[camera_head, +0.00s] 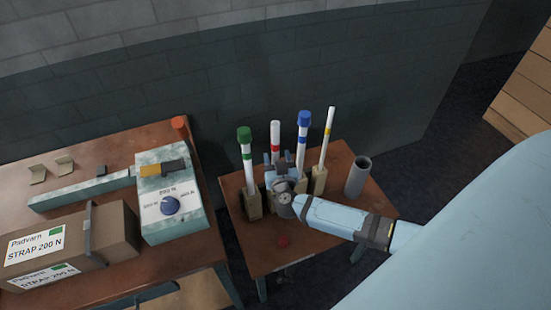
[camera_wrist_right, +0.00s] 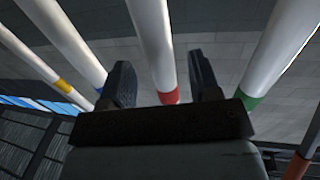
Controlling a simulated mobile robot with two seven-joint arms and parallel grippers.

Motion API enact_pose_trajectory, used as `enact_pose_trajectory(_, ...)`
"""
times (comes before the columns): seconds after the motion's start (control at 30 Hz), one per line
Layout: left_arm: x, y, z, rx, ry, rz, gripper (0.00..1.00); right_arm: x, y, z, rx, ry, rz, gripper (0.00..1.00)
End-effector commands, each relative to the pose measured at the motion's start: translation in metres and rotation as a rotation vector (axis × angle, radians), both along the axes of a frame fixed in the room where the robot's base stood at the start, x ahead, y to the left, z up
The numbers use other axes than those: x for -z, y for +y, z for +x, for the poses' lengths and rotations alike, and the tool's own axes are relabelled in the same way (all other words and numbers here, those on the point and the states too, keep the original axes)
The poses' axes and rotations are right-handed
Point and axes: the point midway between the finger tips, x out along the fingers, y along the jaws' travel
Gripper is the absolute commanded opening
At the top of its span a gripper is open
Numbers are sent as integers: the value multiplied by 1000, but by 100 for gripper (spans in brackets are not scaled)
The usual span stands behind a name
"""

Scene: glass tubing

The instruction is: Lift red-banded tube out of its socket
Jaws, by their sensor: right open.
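The red-banded tube (camera_head: 275,134) stands upright among other tubes on the small right table, its top uncapped. Its lower part and socket are hidden behind my right gripper (camera_head: 280,158) in the head view. In the right wrist view the red-banded tube (camera_wrist_right: 153,38) rises between the two fingers of my right gripper (camera_wrist_right: 163,82), with its red band (camera_wrist_right: 168,97) low between them. The fingers are open, with a visible gap on each side of the tube. My left gripper is in neither view.
A green-capped tube (camera_head: 247,160) stands left, a blue-capped tube (camera_head: 302,140) and a yellow-banded tube (camera_head: 326,140) right, all close by. A grey cylinder (camera_head: 357,176) stands at the right. The left table (camera_head: 110,265) holds boxes and a dial unit (camera_head: 172,205).

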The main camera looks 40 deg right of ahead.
Motion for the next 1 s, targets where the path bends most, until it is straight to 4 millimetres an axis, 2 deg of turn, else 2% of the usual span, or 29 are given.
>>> enact_pose_trajectory(0.03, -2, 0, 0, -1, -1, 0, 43, -3, -3, 10, 0, -1, -2, 57)
enact_pose_trajectory(0.2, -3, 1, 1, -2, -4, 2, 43, -2, -12, 29, -1, 0, -2, 57)
enact_pose_trajectory(0.47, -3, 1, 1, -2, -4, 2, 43, -1, -14, 32, -1, 1, 0, 57)
enact_pose_trajectory(0.5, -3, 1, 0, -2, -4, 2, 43, -1, -14, 32, -1, 1, 0, 55)
enact_pose_trajectory(0.73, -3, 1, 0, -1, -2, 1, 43, -1, -13, 32, 0, 1, 0, 2)
enact_pose_trajectory(1.0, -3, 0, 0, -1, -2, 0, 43, -2, -13, 32, 0, 1, 0, 0)
